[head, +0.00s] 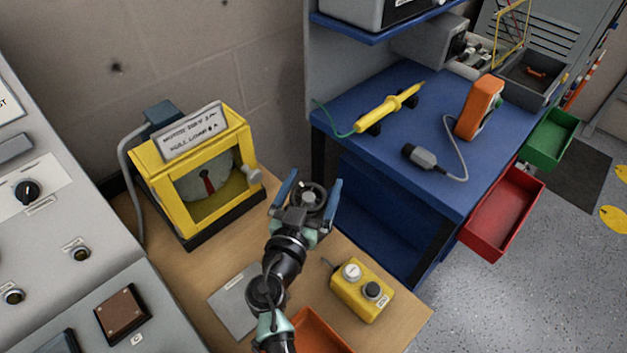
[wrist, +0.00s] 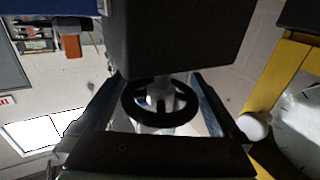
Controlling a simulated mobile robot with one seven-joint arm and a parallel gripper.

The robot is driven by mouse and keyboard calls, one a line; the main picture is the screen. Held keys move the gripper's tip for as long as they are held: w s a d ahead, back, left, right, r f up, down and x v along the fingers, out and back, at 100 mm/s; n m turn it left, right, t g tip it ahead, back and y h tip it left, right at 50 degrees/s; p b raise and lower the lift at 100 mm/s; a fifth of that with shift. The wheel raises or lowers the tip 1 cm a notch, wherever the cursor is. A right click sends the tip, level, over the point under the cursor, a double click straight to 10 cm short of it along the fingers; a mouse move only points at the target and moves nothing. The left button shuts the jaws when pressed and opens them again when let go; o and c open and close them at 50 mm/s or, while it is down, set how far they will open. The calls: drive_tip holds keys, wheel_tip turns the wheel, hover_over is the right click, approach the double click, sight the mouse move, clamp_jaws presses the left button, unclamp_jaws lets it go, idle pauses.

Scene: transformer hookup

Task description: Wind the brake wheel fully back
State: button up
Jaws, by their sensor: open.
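A small dark handwheel (head: 309,197), which looks like the brake wheel, shows between the fingers of my gripper (head: 313,180). In the wrist view the wheel (wrist: 134,112) is a black ring with a pale hub, between the two blue fingers of my gripper (wrist: 158,85). The fingers are spread apart, one on each side of the wheel. I cannot tell whether either finger touches it. What the wheel is mounted on is hidden, and its turn angle is not clear.
A yellow-framed meter box (head: 178,190) with a pale knob (head: 253,175) stands close to the left of my gripper. A yellow two-button box (head: 361,290) sits on the wooden bench at front right. A blue workbench (head: 350,100) with a yellow probe (head: 390,107) stands behind at right.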

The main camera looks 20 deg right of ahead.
drive_tip(key=shift+w+d, duration=0.15)
drive_tip(key=shift+w, duration=0.05)
drive_tip(key=c, duration=1.1)
drive_tip(key=shift+f+n+t+y+b, duration=0.2)
drive_tip(key=shift+n+t+y+b, duration=0.3)
drive_tip(key=shift+y+b, duration=0.1)
drive_tip(key=shift+w+a+r+n+t+y, duration=0.1)
drive_tip(key=shift+a+n+t+y, duration=0.1)
drive_tip(key=shift+n+t+y, duration=0.35)
drive_tip(key=shift+w+a+r+n+t+y, duration=0.2)
drive_tip(key=shift+n+y, duration=0.25)
drive_tip(key=shift+y, duration=0.3)
drive_tip(key=shift+s+f, duration=0.1)
drive_tip(key=shift+f, duration=0.05)
drive_tip(key=o, duration=1.1)
